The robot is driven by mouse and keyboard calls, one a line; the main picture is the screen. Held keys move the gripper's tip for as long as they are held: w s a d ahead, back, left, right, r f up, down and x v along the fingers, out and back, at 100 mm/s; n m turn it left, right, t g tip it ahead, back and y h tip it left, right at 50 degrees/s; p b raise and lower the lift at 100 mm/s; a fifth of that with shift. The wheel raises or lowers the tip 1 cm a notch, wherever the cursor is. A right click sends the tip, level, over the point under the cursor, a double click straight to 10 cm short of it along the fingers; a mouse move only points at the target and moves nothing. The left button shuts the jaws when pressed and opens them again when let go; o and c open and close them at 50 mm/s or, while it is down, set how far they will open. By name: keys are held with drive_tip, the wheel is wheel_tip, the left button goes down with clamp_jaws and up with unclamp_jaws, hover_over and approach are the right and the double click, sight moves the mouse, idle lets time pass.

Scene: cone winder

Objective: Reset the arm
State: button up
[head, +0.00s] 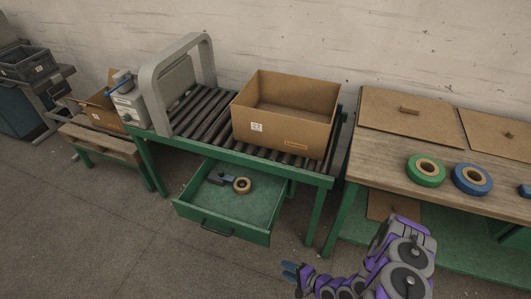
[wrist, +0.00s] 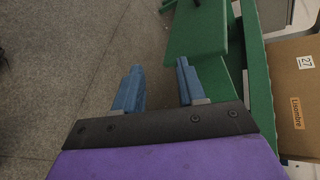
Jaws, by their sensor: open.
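My gripper (head: 289,271) is low at the bottom of the head view, in front of the green roller table, with its blue fingers pointing left. In the wrist view my gripper (wrist: 158,82) shows two blue fingers set well apart. Nothing is between them but grey floor. My purple and grey arm is bent at the lower right of the head view.
An open green drawer (head: 222,229) holds a tape roll (head: 242,185) and a dark tool. An open cardboard box (head: 284,116) stands on the rollers; it also shows in the wrist view (wrist: 295,80). A wooden bench (head: 390,170) carries green and blue rolls. Floor at left is clear.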

drive_tip(key=w+d+r+n+g+h, duration=0.2)
drive_tip(key=w+d+r+n+h, duration=0.15)
drive_tip(key=d, duration=0.35)
drive_tip(key=w+d+r+n+g+h, duration=0.1)
drive_tip(key=w+d+r+n+h, duration=0.1)
drive_tip(key=w+d+r+h, duration=0.4)
drive_tip(key=s+d+r+n+g+h, duration=0.1)
drive_tip(key=d+r, duration=0.2)
drive_tip(key=r, duration=0.5)
drive_tip(key=s+d+r+n+g+h, duration=0.15)
drive_tip(key=d+r, duration=0.25)
drive_tip(key=r, duration=0.5)
drive_tip(key=s+a+r+h, duration=0.15)
drive_tip(key=s+r, duration=0.35)
drive_tip(key=r, duration=0.5)
drive_tip(key=s+a+r+n+g+y, duration=0.1)
drive_tip(key=s+a+r, duration=0.3)
drive_tip(key=s, duration=0.4)
drive_tip(key=s+a+r+n+g+y, duration=0.1)
drive_tip(key=s+a+r, duration=0.4)
drive_tip(key=s, duration=0.3)
drive_tip(key=s+a+r+n+g+y, duration=0.1)
drive_tip(key=s+a+r, duration=0.3)
drive_tip(key=s, duration=0.5)
drive_tip(key=shift+a+r+g, duration=0.4)
drive_tip(key=shift+r+g, duration=0.05)
drive_tip(key=shift+r, duration=0.35)
drive_tip(key=shift+s, duration=0.1)
drive_tip(key=shift+c, duration=0.3)
